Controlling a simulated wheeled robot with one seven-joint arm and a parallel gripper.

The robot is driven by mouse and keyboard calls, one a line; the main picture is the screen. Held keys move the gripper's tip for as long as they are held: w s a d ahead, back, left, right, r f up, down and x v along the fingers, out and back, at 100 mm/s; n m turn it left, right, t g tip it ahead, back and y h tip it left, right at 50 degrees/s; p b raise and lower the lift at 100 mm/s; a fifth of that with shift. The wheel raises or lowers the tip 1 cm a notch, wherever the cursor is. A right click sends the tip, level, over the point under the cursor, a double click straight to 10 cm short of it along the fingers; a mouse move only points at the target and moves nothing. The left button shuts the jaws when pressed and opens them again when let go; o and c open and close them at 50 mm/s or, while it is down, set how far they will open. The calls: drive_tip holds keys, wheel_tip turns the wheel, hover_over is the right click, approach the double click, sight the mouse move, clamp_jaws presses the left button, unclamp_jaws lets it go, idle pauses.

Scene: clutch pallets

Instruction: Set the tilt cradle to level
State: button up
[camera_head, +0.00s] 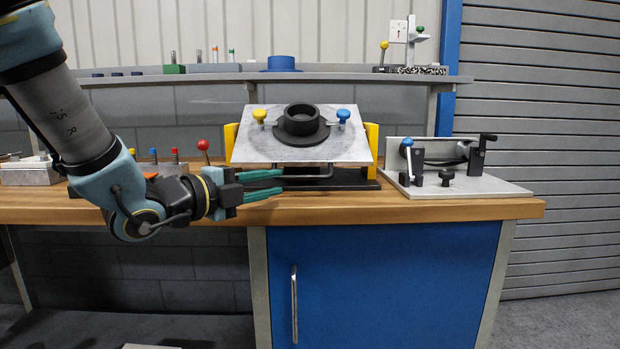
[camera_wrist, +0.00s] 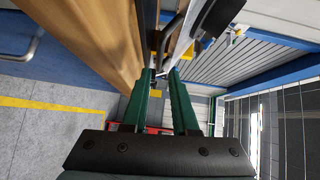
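The tilt cradle has a grey plate (camera_head: 350,149) between yellow side brackets (camera_head: 371,143) on a black base (camera_head: 350,181). The plate is tilted, its near edge lower than its far edge. A black ring-shaped part (camera_head: 302,124) sits on it between a yellow knob and a blue knob. A dark bar handle (camera_head: 318,178) hangs under the near edge; a dark bar also shows ahead of the fingertips in the wrist view (camera_wrist: 171,38). My gripper (camera_head: 283,182) has green fingers apart and points right, just before the cradle's lower left. It looks empty; exact contact is unclear.
A red-knobbed lever (camera_head: 203,146) and small coloured pegs stand left of the cradle. A fixture on a grey plate (camera_head: 480,187) stands to its right. A shelf (camera_head: 200,79) runs behind. The wooden bench edge (camera_wrist: 112,45) is close beside my fingers.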

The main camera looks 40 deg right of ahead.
sight(300, 178)
drive_tip(key=d, duration=0.6)
drive_tip(key=w+d, duration=0.1)
drive_tip(key=d, duration=0.2)
drive_tip(key=shift+d+f, duration=0.1)
drive_tip(key=shift+f, duration=0.15)
clamp_jaws()
idle(1.0)
